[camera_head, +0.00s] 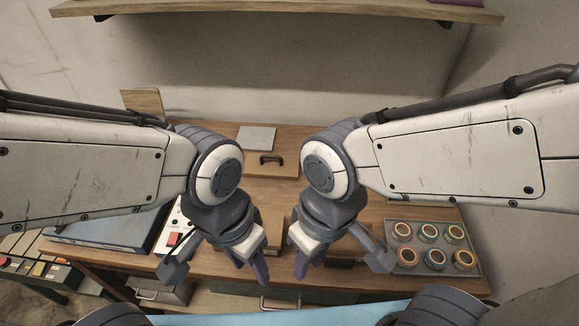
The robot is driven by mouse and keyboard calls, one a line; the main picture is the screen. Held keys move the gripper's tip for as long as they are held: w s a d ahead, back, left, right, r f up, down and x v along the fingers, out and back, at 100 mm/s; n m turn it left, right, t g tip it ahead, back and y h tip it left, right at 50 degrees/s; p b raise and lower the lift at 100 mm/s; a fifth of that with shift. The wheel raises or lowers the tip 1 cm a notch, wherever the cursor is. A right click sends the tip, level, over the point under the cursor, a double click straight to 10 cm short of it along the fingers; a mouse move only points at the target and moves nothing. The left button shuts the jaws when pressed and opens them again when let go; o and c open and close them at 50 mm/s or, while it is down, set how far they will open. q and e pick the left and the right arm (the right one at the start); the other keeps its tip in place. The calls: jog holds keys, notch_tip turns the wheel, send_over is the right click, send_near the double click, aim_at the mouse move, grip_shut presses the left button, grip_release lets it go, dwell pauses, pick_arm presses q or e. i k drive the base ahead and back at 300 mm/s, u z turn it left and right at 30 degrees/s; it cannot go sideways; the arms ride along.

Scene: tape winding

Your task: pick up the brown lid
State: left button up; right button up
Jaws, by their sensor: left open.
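The brown lid (287,169) lies flat toward the back middle of the wooden table and has a dark handle (271,160) on top. My arms hide parts of its sides. My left gripper (217,267) is in front of the lid and to its left, with its fingers spread and empty. My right gripper (341,262) is in front of the lid and to its right, also with its fingers spread and empty. Neither gripper touches the lid.
A grey tray (474,262) of several tape rolls is at the right. A white box with a red switch (175,238) and a blue-grey case (100,232) are at the left. A grey plate (257,138) is behind the lid. A shelf (280,12) hangs above.

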aim_at(264, 165)
jog(key=u, duration=2.15)
jog(key=i, duration=1.1)
jog(key=z, duration=3.2)
